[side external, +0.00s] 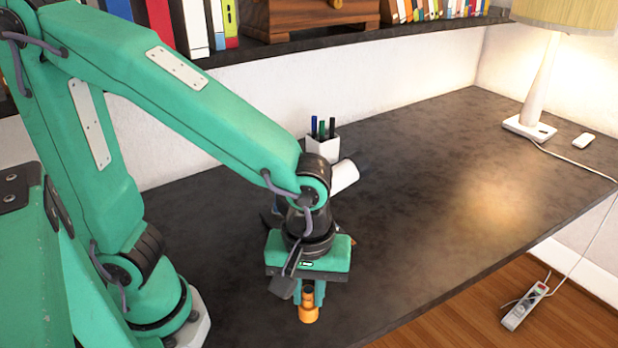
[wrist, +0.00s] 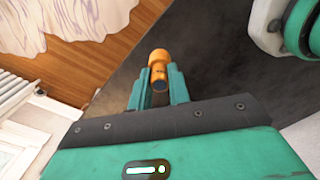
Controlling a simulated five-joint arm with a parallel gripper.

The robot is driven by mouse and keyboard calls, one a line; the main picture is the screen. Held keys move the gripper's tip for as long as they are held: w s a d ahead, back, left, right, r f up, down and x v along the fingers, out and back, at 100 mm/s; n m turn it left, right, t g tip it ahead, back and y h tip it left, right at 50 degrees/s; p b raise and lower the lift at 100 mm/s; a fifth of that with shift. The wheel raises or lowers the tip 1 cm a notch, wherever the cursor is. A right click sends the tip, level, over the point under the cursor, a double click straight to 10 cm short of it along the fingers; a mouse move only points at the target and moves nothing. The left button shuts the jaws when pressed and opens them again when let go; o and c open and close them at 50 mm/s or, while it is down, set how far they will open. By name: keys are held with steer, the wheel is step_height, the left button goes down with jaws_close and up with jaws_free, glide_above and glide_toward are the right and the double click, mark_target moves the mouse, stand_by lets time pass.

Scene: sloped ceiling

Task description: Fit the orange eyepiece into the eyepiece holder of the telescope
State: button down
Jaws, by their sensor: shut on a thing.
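The orange eyepiece (side external: 308,309) is held at the lower end of my gripper (side external: 309,290), near the front edge of the desk. In the wrist view my gripper (wrist: 156,80) has its two green fingers on either side of the eyepiece (wrist: 159,60), whose dark round end faces the camera. A white tube (side external: 344,176) that looks like part of the telescope lies behind my wrist in the side view. My arm hides the rest of it, and I cannot make out the eyepiece holder. The telescope does not show in the wrist view.
A white pen cup (side external: 322,147) with several pens stands behind the white tube. A lamp (side external: 535,85) and a small white object (side external: 583,141) stand at the far right. The dark desk (side external: 440,200) is clear on the right. A shelf (side external: 350,38) runs along the wall.

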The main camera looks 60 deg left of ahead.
mark_target(309, 289)
steer(key=shift+r, duration=0.1)
stand_by(0.3)
step_height(309, 289, up, 17)
steer(key=w+a+n, duration=0.4)
steer(key=w+a, duration=0.3)
steer(key=a, duration=0.4)
steer(key=w+a+n, duration=0.4)
steer(key=w+a, duration=0.2)
steer(key=a, duration=0.6)
steer(key=shift+w+f, duration=0.1)
steer(key=shift+f, duration=7.4)
steer(key=shift+f, duration=0.15)
steer(key=c, duration=1.3)
jaws_free()
